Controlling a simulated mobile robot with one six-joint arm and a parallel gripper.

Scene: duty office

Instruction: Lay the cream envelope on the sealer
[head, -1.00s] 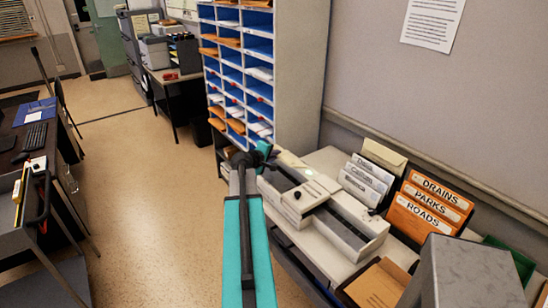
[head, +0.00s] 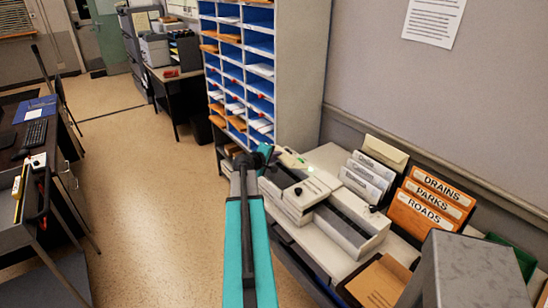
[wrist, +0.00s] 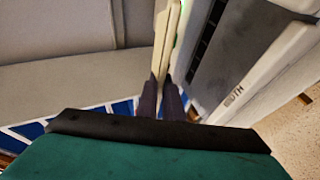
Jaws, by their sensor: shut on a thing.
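My gripper (wrist: 160,92) points away from the wrist camera, its two dark fingers close together on a thin cream envelope (wrist: 161,45), seen edge-on. In the head view my gripper (head: 272,155) is at the far end of the bench, and only a small pale part of the envelope (head: 291,160) shows past it. A pale machine with a dark slot, which looks like the sealer (head: 298,190), stands just in front of the gripper. In the wrist view a pale, lettered machine body (wrist: 262,75) is close on the right; whether the envelope touches it is unclear.
Orange folders (head: 432,200) and white file cards (head: 367,177) stand to the right on the bench, with another cream envelope-like piece (head: 387,152) behind them. Blue pigeonholes (head: 232,75) rise behind. Open floor (head: 150,200) lies left.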

